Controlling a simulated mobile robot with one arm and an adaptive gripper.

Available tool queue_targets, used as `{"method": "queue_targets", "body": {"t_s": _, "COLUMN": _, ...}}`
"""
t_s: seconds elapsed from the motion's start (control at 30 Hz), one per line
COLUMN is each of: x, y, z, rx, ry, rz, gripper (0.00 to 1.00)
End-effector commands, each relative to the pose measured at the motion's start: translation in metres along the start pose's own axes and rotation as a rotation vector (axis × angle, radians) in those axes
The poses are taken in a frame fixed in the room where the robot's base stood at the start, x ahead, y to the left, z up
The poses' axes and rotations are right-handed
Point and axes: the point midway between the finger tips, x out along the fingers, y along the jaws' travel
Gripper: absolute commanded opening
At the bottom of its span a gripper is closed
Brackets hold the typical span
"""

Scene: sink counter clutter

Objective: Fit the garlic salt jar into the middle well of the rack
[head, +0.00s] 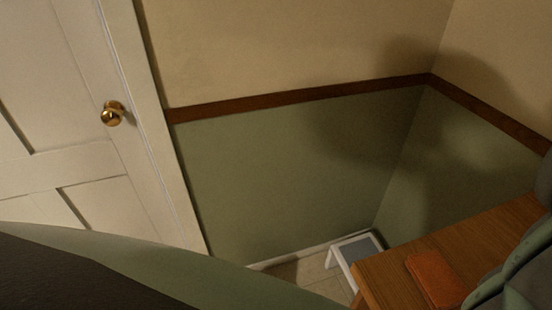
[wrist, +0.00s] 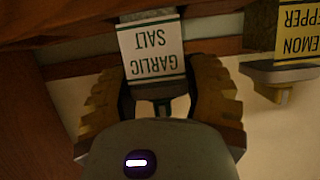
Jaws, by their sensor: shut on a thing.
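The garlic salt jar (wrist: 152,50) shows in the wrist view, with its white label upside down in the picture. My gripper (wrist: 158,88) is shut on it, with one ribbed tan finger on each side of the jar's lower-in-picture end. The jar's far end reaches the dark brown band at the top of the view. I cannot make out the rack or its middle well in either view. The head view does not show the jar or the gripper.
A lemon pepper jar (wrist: 296,35) with a yellow label is at the wrist view's upper right, apart from my gripper. In the head view, an orange-brown block (head: 436,279) lies on a wooden top (head: 385,277). A white-framed stool (head: 357,251) stands beyond, and a white door (head: 60,120) is at left.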

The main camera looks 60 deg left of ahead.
Motion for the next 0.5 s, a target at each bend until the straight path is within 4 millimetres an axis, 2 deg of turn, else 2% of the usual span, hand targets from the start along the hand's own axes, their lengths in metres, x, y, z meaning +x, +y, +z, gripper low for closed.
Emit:
{"method": "queue_targets", "body": {"t_s": 0.03, "x": 0.001, "y": -0.0005, "z": 0.0021, "rx": 0.0, "ry": 0.001, "rz": -0.001, "gripper": 0.1}}
{"method": "queue_targets", "body": {"t_s": 0.07, "x": 0.001, "y": -0.0003, "z": 0.0023, "rx": 0.0, "ry": 0.001, "rz": -0.001, "gripper": 0.54}}
{"method": "queue_targets", "body": {"t_s": 0.33, "x": 0.0006, "y": 0.0002, "z": 0.0015, "rx": 0.0, "ry": 0.001, "rz": 0.0, "gripper": 0.82}}
{"method": "queue_targets", "body": {"t_s": 0.5, "x": 0.0005, "y": 0.0005, "z": 0.0016, "rx": 0.0, "ry": 0.001, "rz": 0.001, "gripper": 0.82}}
